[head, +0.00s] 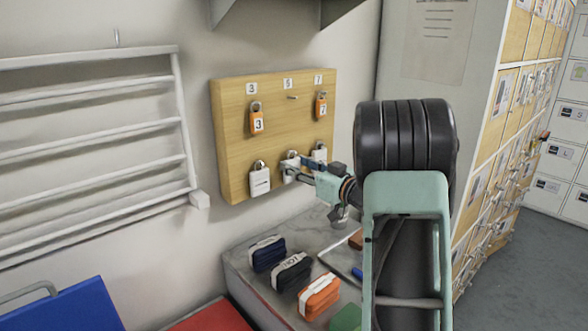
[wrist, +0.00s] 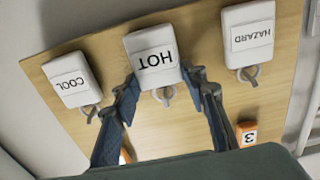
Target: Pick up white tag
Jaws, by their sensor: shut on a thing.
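Three white tags hang in the lower row of a wooden board (head: 232,140). The wrist view shows them upside down: the HAZARD tag (wrist: 249,35), the HOT tag (wrist: 152,48) in the middle and the COOL tag (wrist: 71,80). In the head view the HAZARD tag (head: 260,183) is leftmost, and my gripper partly hides the middle one. My gripper (wrist: 162,82) has a blue-padded finger on each side of the HOT tag and is shut on it. The tag is still at the board, its metal loop by its peg. In the head view my gripper (head: 291,172) reaches in from the right.
Orange padlock-shaped tags 3 (head: 256,123) and 7 (head: 321,107) hang above; the peg (head: 293,97) under label 5 is bare. Below are a grey bench with dark and orange pouches (head: 319,295). A white rack (head: 90,130) is left, lockers (head: 510,120) right.

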